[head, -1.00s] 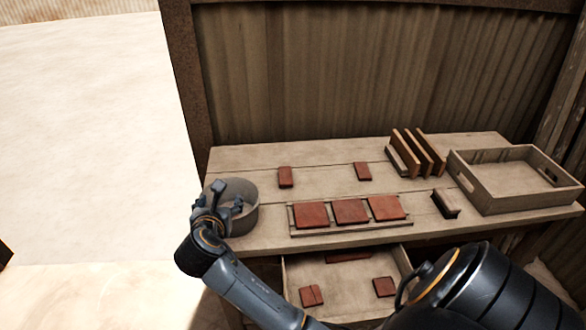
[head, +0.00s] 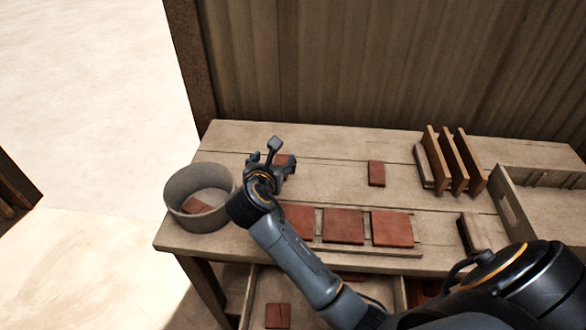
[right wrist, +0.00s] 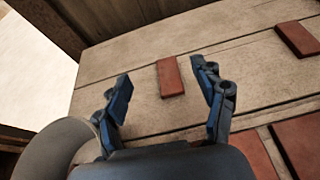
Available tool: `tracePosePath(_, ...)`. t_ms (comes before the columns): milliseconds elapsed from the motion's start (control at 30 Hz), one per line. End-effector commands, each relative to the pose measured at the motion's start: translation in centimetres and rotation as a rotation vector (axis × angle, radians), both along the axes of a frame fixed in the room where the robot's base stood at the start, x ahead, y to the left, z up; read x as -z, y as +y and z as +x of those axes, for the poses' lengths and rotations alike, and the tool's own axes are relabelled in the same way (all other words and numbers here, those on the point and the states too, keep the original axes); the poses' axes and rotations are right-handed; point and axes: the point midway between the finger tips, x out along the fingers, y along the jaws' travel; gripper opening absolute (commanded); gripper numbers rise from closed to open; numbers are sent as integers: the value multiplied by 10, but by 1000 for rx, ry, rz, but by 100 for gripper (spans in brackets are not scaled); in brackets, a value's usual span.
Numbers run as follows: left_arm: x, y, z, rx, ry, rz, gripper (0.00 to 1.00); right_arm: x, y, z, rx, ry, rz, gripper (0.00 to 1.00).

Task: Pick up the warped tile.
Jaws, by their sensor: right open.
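Two small red-brown tiles lie apart on the back of the table. The left one shows in the right wrist view (right wrist: 171,77), flat on the boards between and beyond my fingertips. The other small tile (head: 376,173) lies to its right. My right gripper (head: 273,158) is open and empty over the left tile, partly hiding it in the head view. Three larger tiles (head: 343,226) lie in a row on a low rack; the left one is partly behind my arm. I cannot tell by shape which tile is warped. My left gripper is not in view.
A round grey bin (head: 176,207) with a tile inside stands at the table's left end. Upright brown boards (head: 455,160) stand in a rack, a wooden tray (head: 510,207) at the right. An open drawer (head: 250,300) below holds tiles. A corrugated wall closes the back.

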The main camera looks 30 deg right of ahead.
Motion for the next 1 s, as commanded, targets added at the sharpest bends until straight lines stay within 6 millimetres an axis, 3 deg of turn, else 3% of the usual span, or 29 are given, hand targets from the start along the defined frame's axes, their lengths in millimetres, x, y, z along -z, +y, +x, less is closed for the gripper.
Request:
tracePosePath(33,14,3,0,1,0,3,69,14,1,0,-2,0,1,70)
tracePosePath(233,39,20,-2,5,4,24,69,39,1,0,-1,0,0,70)
tracePosePath(400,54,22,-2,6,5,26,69,54,1,0,-1,0,0,70)
tracePosePath(567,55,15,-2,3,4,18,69,58,-5,7,1,-1,-1,70)
tracePosePath(1000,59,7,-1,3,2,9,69,85,-47,59,0,-1,0,70)
